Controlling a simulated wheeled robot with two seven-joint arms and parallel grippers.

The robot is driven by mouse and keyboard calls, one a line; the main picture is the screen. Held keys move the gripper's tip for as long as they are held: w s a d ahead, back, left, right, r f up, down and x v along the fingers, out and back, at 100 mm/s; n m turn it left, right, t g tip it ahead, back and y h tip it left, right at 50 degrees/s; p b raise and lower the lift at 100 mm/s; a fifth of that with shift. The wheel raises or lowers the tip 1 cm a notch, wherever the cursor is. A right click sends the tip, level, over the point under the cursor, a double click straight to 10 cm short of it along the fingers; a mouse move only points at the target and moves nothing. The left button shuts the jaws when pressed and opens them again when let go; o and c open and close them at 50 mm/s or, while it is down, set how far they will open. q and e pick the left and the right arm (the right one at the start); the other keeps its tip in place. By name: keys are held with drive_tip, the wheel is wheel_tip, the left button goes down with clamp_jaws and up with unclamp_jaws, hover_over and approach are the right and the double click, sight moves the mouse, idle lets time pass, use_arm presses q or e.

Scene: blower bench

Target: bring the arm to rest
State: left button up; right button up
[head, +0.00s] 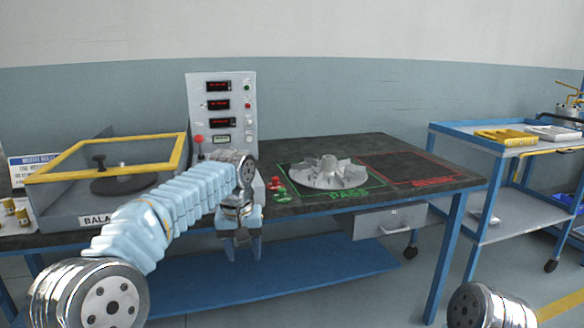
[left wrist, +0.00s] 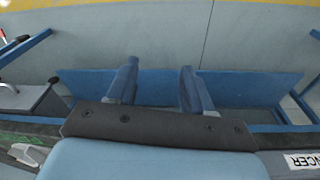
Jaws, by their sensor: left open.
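My left arm comes in from the left of the head view, in a pale blue sleeve. My left gripper (head: 243,250) hangs pointing down in front of the bench's front edge, above the blue lower shelf (head: 300,280). Its two fingers are apart with nothing between them. In the left wrist view the gripper (left wrist: 158,85) also shows open and empty, with the shelf behind the fingers. Of my right arm, only a metal joint shows at the bottom right of the head view; the right gripper is out of view.
The dark bench top (head: 370,150) bears a balancer (head: 110,195) with a yellow frame, a control panel (head: 222,105), and a grey impeller (head: 328,172) on the green PASS area. The red-outlined area (head: 415,168) is empty. A blue cart (head: 480,210) with trays stands at right.

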use_arm(q)
drive_tip(key=s+d+f+m+g+h, duration=0.1)
drive_tip(key=s+f, duration=0.1)
drive_tip(key=f, duration=1.2)
drive_tip(key=s+d+f+h, duration=0.1)
drive_tip(key=s+f, duration=0.1)
drive_tip(key=f, duration=1.2)
drive_tip(key=s+a+f+n+h, duration=0.1)
drive_tip(key=s+f, duration=0.7)
drive_tip(key=s, duration=0.4)
drive_tip(key=s+f, duration=0.8)
drive_tip(key=s, duration=0.4)
drive_tip(key=shift+s+a+f+n+h, duration=0.15)
drive_tip(key=shift+s+a+n+h, duration=0.2)
drive_tip(key=shift+s+n+h, duration=0.05)
